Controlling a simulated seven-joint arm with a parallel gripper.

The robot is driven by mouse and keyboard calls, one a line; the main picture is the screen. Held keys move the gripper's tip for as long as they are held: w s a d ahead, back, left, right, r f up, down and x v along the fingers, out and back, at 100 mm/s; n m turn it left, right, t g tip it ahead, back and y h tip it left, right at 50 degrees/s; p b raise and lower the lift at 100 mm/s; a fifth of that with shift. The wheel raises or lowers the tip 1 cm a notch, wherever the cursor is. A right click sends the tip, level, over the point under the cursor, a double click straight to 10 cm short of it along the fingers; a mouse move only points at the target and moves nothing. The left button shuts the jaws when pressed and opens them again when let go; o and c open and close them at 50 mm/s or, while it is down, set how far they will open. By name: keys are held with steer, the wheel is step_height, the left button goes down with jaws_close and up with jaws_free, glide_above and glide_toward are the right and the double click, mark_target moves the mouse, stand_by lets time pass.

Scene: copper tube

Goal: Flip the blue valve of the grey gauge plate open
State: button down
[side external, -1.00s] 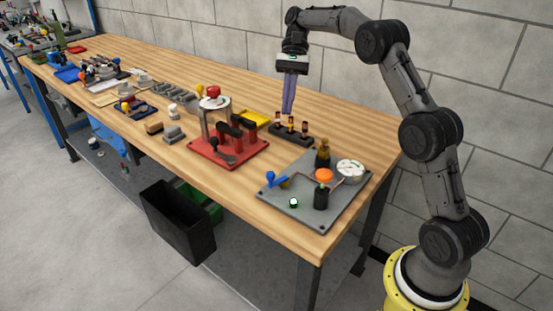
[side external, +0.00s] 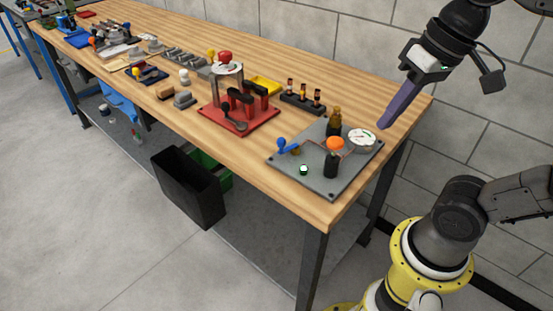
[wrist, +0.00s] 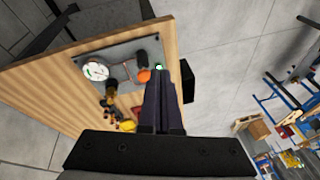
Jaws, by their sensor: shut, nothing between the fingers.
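The grey gauge plate (side external: 318,184) lies flat at the near right end of the wooden bench. Its blue valve (side external: 287,146) sits at the plate's left corner with the handle standing up at a slant. The plate also carries a white dial gauge (side external: 362,139), an orange knob (side external: 335,143), a black cylinder, a brass part and a small green-lit button (side external: 303,170). My gripper (side external: 382,124) is shut and empty, tilted, above and right of the gauge. In the wrist view the plate (wrist: 122,49) lies beyond the fingers (wrist: 163,85); I cannot make out the blue valve there.
A red base plate (side external: 240,125) with black handles and a dark rack of several small vials (side external: 302,103) stand left of and behind the plate. A black bin (side external: 188,187) is below the bench's front edge. A block wall runs behind the bench.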

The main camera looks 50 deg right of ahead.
steer(key=shift+n+t+h, duration=0.4)
steer(key=shift+n+t, duration=0.2)
steer(key=shift+n, duration=0.3)
steer(key=f, duration=0.1)
steer(key=s+d+f, duration=0.1)
steer(key=f, duration=0.2)
steer(key=shift+s+d+f, duration=0.15)
steer(key=shift+s+f, duration=0.2)
steer(key=c, duration=1.5)
jaws_free()
steer(key=shift+w+d+f+n+t, duration=0.3)
steer(key=shift+w+d+f+n, duration=0.1)
steer(key=shift+w+f+n, duration=0.25)
steer(key=shift+o, duration=1.3)
steer(key=o, duration=0.6)
steer(key=shift+m, duration=0.55)
steer(key=r, duration=0.1)
steer(key=w+r, duration=0.1)
steer(key=r, duration=0.1)
steer(key=w+r, duration=0.1)
steer(key=shift+r, duration=0.4)
steer(key=shift+c, duration=0.2)
steer(key=w+r+m+g, duration=0.1)
steer(key=w+r+g, duration=0.3)
steer(key=w, duration=0.5)
steer(key=g, duration=0.1)
glide_above(281, 139)
step_height(281, 139, down, 5)
step_height(281, 139, down, 14)
steer(key=shift+r, duration=0.15)
